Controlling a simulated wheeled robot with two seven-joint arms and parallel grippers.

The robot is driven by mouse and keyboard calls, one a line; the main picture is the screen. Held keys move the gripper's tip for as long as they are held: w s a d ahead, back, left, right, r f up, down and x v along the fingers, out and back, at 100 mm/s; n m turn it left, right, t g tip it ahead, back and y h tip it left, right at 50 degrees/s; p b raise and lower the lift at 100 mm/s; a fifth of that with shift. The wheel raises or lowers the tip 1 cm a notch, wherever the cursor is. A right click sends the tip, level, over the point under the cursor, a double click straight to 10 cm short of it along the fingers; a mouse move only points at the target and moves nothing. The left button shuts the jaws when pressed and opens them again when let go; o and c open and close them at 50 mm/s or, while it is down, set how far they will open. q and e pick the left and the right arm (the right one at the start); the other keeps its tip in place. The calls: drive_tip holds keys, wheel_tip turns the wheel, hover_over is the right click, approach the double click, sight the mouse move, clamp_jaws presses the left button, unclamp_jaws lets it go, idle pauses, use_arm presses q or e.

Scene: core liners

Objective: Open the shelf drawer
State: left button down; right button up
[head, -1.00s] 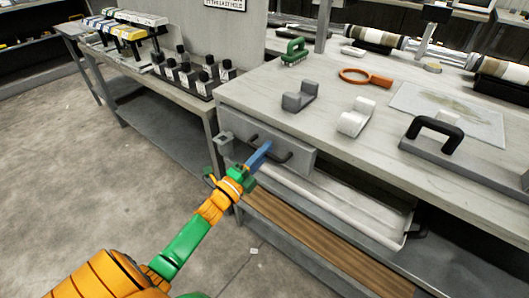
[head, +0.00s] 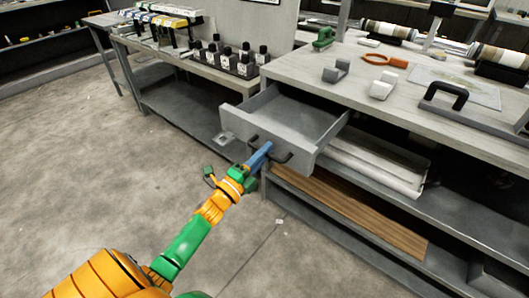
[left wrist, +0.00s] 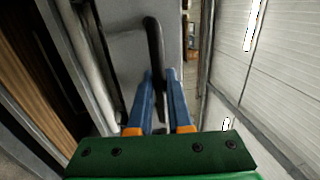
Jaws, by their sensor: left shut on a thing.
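The shelf drawer (head: 240,128) is a grey metal drawer under the workbench top in the head view. It is pulled well out, and its inside (head: 290,112) looks empty. Its dark bar handle (head: 283,157) is on the front panel. In the left wrist view the dark handle (left wrist: 154,50) runs between the two blue fingertips (left wrist: 160,75), against the grey drawer front (left wrist: 122,45). My right gripper is not in view.
The workbench top (head: 300,70) holds a green brush (head: 324,38), an orange ring tool (head: 385,61) and grey and white cradles. A lower shelf (head: 375,165) carries long pale trays. A side table with black bottles (head: 225,60) stands left. The floor (head: 120,190) before the drawer is clear.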

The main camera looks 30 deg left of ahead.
use_arm(q)
drive_tip(key=shift+s, duration=0.2)
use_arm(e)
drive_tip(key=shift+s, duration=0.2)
use_arm(q)
drive_tip(key=shift+w, duration=0.15)
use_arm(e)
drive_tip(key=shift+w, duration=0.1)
use_arm(q)
drive_tip(key=c, duration=0.8)
unclamp_jaws()
drive_tip(key=shift+a, duration=0.15)
drive_tip(key=shift+c, duration=0.2)
drive_tip(key=v, duration=0.7)
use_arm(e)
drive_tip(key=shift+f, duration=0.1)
